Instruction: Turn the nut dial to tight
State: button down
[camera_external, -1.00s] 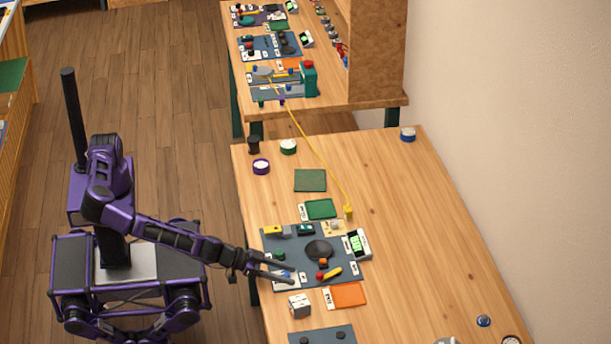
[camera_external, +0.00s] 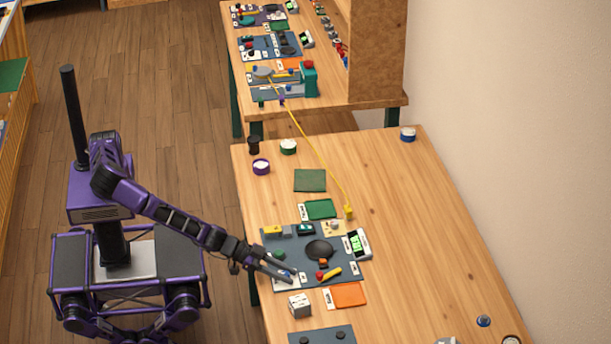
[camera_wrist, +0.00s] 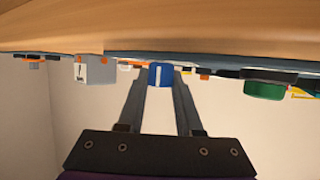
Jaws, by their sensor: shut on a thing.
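A small blue dial (camera_wrist: 161,75) with a white line across its face shows in the wrist view, which looks upside down. It sits between the two fingers of my gripper (camera_wrist: 158,84), which are shut on its sides. The white line runs roughly up and down in that view. In the external view my gripper (camera_external: 293,276) reaches the near left part of the dark blue-grey board (camera_external: 338,277). There the fingers largely hide the dial and its white label plate (camera_external: 282,284). I cannot read any tight mark.
A red knob and yellow lever (camera_external: 331,273) are close to the right of my fingertips. A green-screen meter (camera_external: 358,243) stands at the board's right. The table's right side is mostly clear.

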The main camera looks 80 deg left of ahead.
jog(key=m+h, duration=0.1)
jog(key=m+g+h, duration=0.1)
jog(key=shift+w+a+r+m+g+h, duration=0.1)
jog(key=shift+w+m+g+h, duration=0.05)
jog(key=shift+m+g+h, duration=0.85)
jog(key=shift+m+h, duration=0.1)
jog(key=shift+m+g, duration=0.3)
jog(key=shift+m, duration=0.1)
jog(key=c, duration=0.6)
grip_release()
jog(key=shift+s, duration=0.2)
jog(key=v, duration=1.7)
jog(key=shift+a+p, duration=0.15)
jog(key=shift+p, duration=0.25)
